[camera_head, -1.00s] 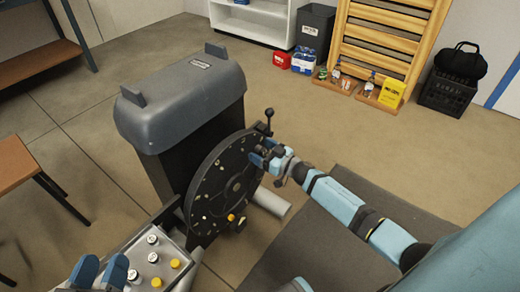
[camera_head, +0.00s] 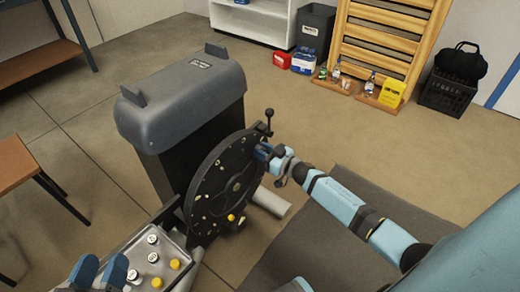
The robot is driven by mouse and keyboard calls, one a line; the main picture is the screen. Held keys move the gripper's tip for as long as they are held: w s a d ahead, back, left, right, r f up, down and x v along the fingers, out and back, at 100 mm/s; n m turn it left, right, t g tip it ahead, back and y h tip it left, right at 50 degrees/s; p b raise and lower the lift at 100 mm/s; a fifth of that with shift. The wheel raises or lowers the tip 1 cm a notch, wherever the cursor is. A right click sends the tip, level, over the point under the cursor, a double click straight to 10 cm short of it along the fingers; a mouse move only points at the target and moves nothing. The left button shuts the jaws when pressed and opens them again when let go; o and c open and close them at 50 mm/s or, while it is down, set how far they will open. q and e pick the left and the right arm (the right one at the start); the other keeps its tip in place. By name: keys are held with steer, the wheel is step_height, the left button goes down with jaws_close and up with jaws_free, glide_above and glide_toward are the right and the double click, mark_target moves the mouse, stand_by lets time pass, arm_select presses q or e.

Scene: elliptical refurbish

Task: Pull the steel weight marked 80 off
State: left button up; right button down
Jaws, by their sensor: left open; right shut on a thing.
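The black flywheel disc (camera_head: 212,180) stands upright on the side of the grey-topped machine, with several small pale spots and a yellow weight (camera_head: 231,218) low on its face. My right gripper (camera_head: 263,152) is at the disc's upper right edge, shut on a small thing. The fingers hide it, and I cannot read any mark 80. My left gripper (camera_head: 100,272) is open and empty at the lower left, beside a metal tray (camera_head: 176,243). The tray holds several small weights, steel ones with white tops (camera_head: 152,239) and yellow ones (camera_head: 175,264).
A dark lever with a ball knob (camera_head: 269,113) rises just above my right gripper. A grey cylinder (camera_head: 271,202) sticks out below it. A dark mat (camera_head: 310,235) lies to the right.

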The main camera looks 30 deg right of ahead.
steer(key=p+v, duration=0.4)
steer(key=v, duration=0.8)
steer(key=shift+p, duration=0.4)
